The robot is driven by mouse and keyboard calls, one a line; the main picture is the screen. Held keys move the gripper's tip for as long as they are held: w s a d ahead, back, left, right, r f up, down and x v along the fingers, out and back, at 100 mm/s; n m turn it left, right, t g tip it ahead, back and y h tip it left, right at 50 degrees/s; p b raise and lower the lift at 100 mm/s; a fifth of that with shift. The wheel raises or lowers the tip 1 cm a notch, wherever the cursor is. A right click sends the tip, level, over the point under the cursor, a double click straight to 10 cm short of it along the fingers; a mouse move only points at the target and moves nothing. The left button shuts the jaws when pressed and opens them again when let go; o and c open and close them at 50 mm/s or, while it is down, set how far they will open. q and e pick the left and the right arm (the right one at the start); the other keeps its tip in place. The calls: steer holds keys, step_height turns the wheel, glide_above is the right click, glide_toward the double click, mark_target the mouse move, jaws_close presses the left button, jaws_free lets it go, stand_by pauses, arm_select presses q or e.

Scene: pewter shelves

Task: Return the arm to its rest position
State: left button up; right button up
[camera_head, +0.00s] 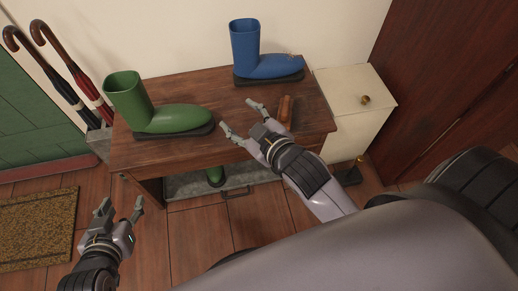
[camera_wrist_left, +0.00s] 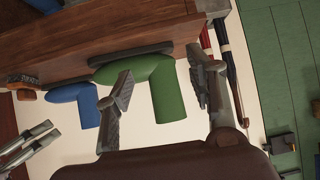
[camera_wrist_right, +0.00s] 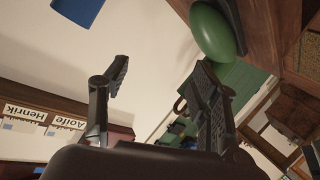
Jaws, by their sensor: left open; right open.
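My left gripper (camera_head: 121,207) is open and empty, above the floor in front of the bench's left end. My right gripper (camera_head: 238,118) is open and empty, over the front of the wooden bench (camera_head: 200,91), between the two boots. A green boot (camera_head: 175,116) stands on a dark base at the bench's left. A blue boot (camera_head: 246,48) stands on another dark base at the back right. In the left wrist view, the green boot (camera_wrist_left: 168,90) shows beyond the open fingers. In the right wrist view, nothing is between the fingers; the green boot (camera_wrist_right: 212,32) is at upper right.
A brown wooden object (camera_head: 286,110) lies just right of my right gripper. Umbrellas (camera_head: 62,85) stand at left; a cream cabinet (camera_head: 340,88) stands at right. Floor near the mat (camera_head: 40,230) is clear.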

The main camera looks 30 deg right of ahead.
steer(key=s+d+f+m+g, duration=0.1)
steer(key=s+f+m+g, duration=0.2)
steer(key=s+f, duration=0.3)
steer(key=shift+s+m+g, duration=0.25)
steer(key=shift+m+g, duration=0.15)
steer(key=shift+m, duration=0.3)
